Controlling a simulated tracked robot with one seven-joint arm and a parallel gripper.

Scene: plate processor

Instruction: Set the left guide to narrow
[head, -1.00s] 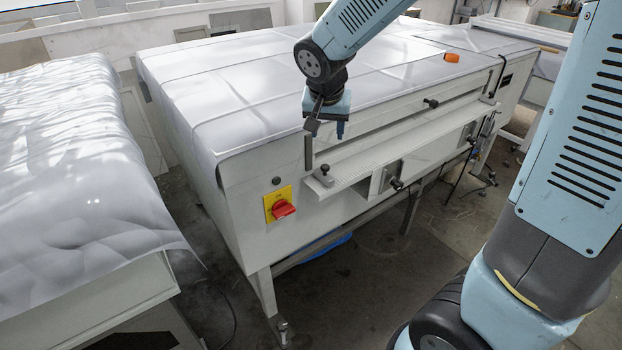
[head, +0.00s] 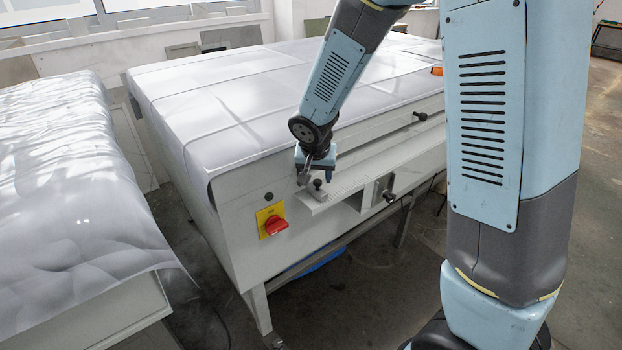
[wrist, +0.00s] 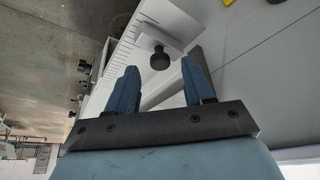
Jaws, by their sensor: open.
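The left guide (head: 318,193) is a metal bracket with a black knob at the left end of the ledge on the plate processor's front. In the wrist view the black knob (wrist: 159,58) appears beyond the blue fingertips, between their lines. My gripper (head: 316,178) is open and empty, close above and around the knob in the head view. The wrist view shows both fingers of my gripper (wrist: 160,78) spread apart. I cannot tell whether either finger touches the guide. The gripper partly hides the guide in the head view.
A red rotary switch on a yellow plate (head: 272,221) is below left of the guide. Another black knob (head: 390,197) sticks out under the ledge, and one (head: 420,116) sits on the front panel. A sheet-covered table (head: 70,170) stands at left.

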